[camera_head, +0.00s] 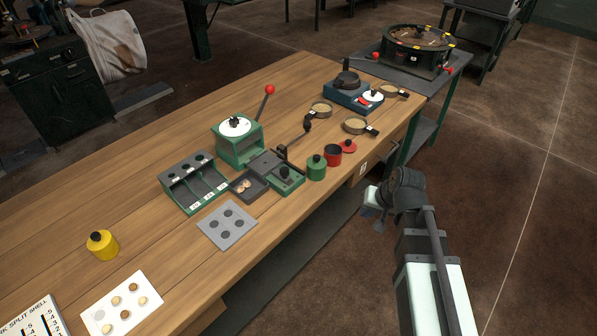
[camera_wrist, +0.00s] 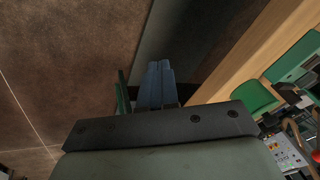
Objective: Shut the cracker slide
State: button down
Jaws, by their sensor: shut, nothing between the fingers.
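The cracker appears to be the low green device (camera_head: 285,182) with a grey plate, a black knob and an upright dark lever, near the front edge of the bench in the head view. Which part is its slide, and how far it stands open, is too small to tell. My gripper (camera_head: 371,205) is off the bench's front edge, to the right of the cracker and well apart from it. In the wrist view its blue fingers (camera_wrist: 156,85) lie together, shut and empty, over the floor.
A green pot (camera_head: 316,168) and a red pot (camera_head: 333,155) stand close right of the cracker. A dark tray with nuts (camera_head: 248,185) sits at its left. A green press (camera_head: 237,145) with a red-balled lever is behind. Open floor surrounds my arm.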

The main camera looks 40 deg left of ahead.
aim_at(269, 161)
jog(key=s+a+r+m+g+y, duration=0.3)
jog(key=s+a+r+y, duration=0.1)
jog(key=a+r, duration=0.75)
jog(key=x, duration=0.6)
jog(key=shift+s+a+r, duration=0.1)
jog(key=shift+s+a, duration=0.2)
jog(key=a, duration=0.3)
jog(key=shift+s+f, duration=0.2)
jog(key=shift+s, duration=0.2)
jog(key=shift+s+a, duration=0.2)
jog(key=shift+a, duration=0.45)
jog(key=a, duration=1.1)
jog(key=shift+w+a, duration=0.1)
jog(key=shift+a, duration=0.65)
